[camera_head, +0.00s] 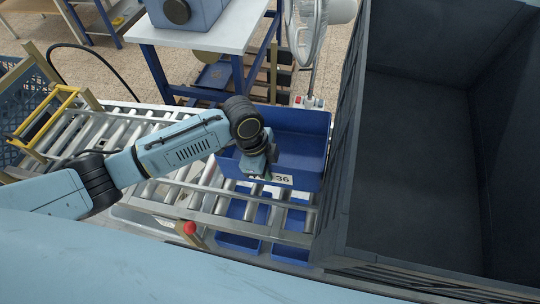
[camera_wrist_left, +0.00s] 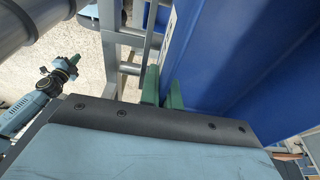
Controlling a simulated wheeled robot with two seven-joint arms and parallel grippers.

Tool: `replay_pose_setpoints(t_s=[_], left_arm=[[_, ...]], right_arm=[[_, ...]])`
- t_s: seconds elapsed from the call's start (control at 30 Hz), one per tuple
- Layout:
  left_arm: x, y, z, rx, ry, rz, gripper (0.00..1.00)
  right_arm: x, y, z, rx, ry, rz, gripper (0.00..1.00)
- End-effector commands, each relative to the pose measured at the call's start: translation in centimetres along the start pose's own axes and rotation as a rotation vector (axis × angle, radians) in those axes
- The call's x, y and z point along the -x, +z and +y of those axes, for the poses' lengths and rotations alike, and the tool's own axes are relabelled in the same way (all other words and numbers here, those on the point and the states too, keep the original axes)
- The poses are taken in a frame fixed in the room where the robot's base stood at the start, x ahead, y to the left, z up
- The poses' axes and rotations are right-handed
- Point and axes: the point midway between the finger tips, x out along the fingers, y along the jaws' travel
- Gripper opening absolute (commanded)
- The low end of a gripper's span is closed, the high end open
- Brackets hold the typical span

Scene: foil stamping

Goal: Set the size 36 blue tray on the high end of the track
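The blue tray (camera_head: 302,139) with a white label reading 36 sits at the right end of the roller track (camera_head: 185,196), over the rollers and beside the dark bin. My left gripper (camera_head: 262,172) is at the tray's near wall, by the label, and partly hides the label. In the left wrist view, its green fingertips (camera_wrist_left: 163,92) stand close together on either side of the blue tray wall (camera_wrist_left: 215,60), shut on it. The tray's underside is hidden, so I cannot tell whether it rests on the rollers. My right gripper (camera_wrist_left: 66,65) shows small in the left wrist view; its opening is unclear.
A large dark bin (camera_head: 345,150) stands close right of the tray. More blue trays (camera_head: 240,238) lie below the track. A yellow frame (camera_head: 45,125) stands at the track's left end. A white table (camera_head: 200,38) and a fan (camera_head: 305,35) are behind.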

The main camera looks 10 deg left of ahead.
Motion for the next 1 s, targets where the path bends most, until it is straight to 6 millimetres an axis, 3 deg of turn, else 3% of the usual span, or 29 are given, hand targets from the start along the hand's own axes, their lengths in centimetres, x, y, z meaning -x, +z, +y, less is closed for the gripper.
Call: replay_pose_setpoints(t_s=[0.47, 0.7, 1.0], left_arm=[[0.2, 0.1, -0.1, 0.002, -0.003, 0.001, 0.0], [-2.9, 0.7, -0.1, 0.002, -0.003, 0.001, 0.0], [-5.5, 1.0, -0.1, 0.001, -0.003, 0.002, 0.0]], right_arm=[[0.9, -0.2, 0.0, 0.002, 0.0, 0.002, 0.0], [-1.1, 0.0, 0.0, 0.002, 0.0, 0.002, 0.0], [-2.4, 0.1, -0.1, 0.002, 0.0, 0.002, 0.0]])
